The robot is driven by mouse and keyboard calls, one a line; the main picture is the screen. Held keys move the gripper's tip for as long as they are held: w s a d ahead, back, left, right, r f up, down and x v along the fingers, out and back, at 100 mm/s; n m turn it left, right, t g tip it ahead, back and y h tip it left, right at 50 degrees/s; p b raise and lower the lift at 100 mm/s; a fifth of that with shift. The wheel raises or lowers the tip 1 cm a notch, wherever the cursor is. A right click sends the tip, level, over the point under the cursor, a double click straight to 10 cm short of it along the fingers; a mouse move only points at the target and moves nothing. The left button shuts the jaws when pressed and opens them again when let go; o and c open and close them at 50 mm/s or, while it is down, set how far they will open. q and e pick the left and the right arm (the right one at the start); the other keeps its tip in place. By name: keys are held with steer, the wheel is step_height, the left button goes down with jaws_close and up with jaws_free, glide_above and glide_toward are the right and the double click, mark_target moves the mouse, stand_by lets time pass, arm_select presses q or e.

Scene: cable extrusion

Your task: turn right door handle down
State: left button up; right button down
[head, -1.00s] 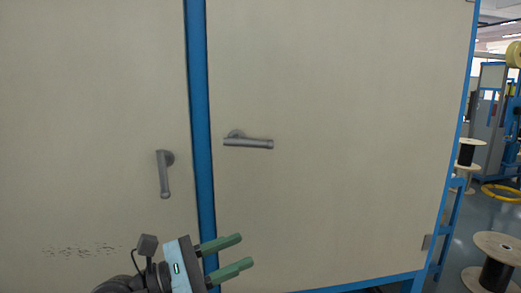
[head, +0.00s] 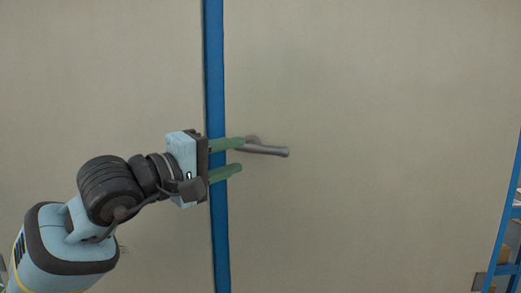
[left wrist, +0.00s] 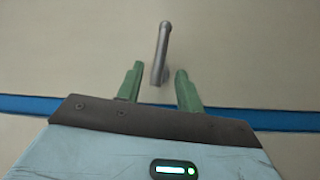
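The right door handle (head: 268,150) is a grey lever on the right beige door (head: 380,90). It points right, nearly level, with its free end tilted slightly down. My left gripper (head: 241,155) is open, its two green fingers one above the other, at the left, pivot end of the handle. In the head view the upper finger overlaps the handle's base. In the left wrist view the handle (left wrist: 161,50) stands between the fingertips, with a gap to each finger. I cannot tell whether a finger touches it. My right gripper is not in view.
A blue vertical frame post (head: 214,60) runs between the two doors, behind my left gripper. The left door (head: 100,80) is plain where it shows. Blue framing (head: 508,190) stands at the right edge. The right door's surface around the handle is otherwise clear.

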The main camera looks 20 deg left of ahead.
mark_target(255, 150)
arm_select(q)
steer(key=p+x, duration=0.1)
steer(key=x, duration=0.6)
steer(key=shift+w+d, duration=0.1)
steer(key=shift+d, duration=0.05)
steer(key=shift+c, duration=0.5)
jaws_close()
